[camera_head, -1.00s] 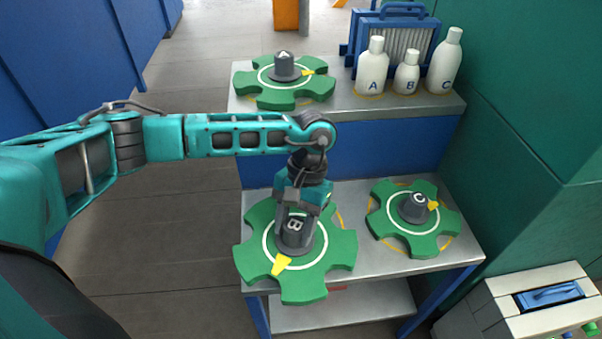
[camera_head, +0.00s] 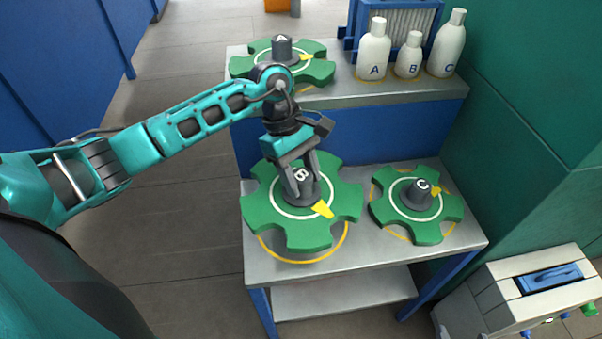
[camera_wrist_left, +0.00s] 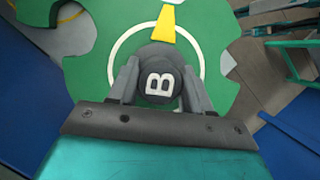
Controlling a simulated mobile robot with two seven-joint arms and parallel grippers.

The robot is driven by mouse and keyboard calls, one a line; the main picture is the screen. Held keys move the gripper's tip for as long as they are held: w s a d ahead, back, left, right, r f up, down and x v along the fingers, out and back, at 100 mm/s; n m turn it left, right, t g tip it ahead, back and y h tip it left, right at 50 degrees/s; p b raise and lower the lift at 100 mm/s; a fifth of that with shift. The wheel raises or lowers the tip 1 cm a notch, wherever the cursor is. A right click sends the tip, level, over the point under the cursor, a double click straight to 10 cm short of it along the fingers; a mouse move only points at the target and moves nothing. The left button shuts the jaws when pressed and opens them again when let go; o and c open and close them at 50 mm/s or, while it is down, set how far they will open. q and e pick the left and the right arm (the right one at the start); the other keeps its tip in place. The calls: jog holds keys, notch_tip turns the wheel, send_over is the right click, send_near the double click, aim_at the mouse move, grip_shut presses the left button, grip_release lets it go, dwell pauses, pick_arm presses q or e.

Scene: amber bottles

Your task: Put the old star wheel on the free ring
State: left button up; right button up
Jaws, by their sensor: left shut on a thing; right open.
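Green star wheel B (camera_head: 262,207) has a grey hub and a yellow pointer toward the lower right in the head view. My left gripper (camera_head: 301,186) is shut on its hub, with one finger on each side; hub B (camera_wrist_left: 160,83) also shows in the left wrist view. Wheel B appears raised over the front bench. A yellow ring (camera_head: 305,261) shows below its near edge; the rest is hidden. Star wheel C (camera_head: 393,208) sits to the right on another yellow ring. Star wheel A (camera_head: 316,70) is on the back bench. My right gripper is out of view.
White bottles A (camera_head: 373,52), B (camera_head: 408,60) and C (camera_head: 447,48) stand on the back bench by a blue-framed rack (camera_head: 405,17). The front bench (camera_head: 370,255) is bare along its near edge. A green wall (camera_head: 530,150) bounds the right.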

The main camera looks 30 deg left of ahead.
pick_arm(q)
jog(key=shift+f+b, duration=1.55)
jog(key=shift+f, duration=1)
notch_tip(320, 180, down, 2)
jog(key=b, duration=0.2)
jog(key=shift+w+f+b, duration=0.1)
jog(key=shift+f+b, duration=0.1)
jog(key=shift+b, duration=0.1)
jog(key=shift+f, duration=0.2)
jog(key=shift+f+b, duration=0.1)
jog(key=shift+b, duration=0.3)
jog(key=shift+f+b, duration=0.45)
jog(key=shift+b, duration=0.35)
